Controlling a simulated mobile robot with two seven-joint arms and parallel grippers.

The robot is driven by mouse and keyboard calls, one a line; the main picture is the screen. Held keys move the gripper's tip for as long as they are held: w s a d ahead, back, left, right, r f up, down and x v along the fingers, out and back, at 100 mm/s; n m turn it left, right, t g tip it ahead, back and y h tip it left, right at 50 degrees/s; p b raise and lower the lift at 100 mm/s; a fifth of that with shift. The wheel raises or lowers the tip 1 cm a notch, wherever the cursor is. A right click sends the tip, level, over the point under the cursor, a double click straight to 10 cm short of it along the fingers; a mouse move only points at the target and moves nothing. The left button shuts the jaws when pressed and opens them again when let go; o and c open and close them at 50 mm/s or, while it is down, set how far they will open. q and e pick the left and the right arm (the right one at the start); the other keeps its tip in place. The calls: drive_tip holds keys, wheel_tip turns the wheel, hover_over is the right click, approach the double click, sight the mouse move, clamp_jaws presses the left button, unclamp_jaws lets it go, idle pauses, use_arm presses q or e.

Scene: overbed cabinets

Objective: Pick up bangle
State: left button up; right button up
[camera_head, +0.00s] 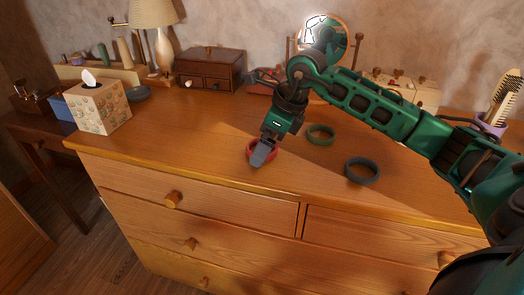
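A red bangle (251,158) lies on the wooden dresser top near its front edge. My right gripper (263,153) points down at it, with its grey fingers over the ring and hiding part of it. Only one finger shows clearly, so I cannot tell whether it is shut on the bangle. A green bangle (320,143) lies to the right and further back. A dark blue-grey bangle (362,183) lies further right, near the front. My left gripper is out of view.
On the dresser top (200,132), a tissue box (100,108) and a dark round dish (138,94) stand at left. A lamp (160,45), a wooden box (210,68) and a round mirror (345,38) stand behind. The front middle-left is clear.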

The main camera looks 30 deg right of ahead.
drive_tip(key=c, duration=1.1)
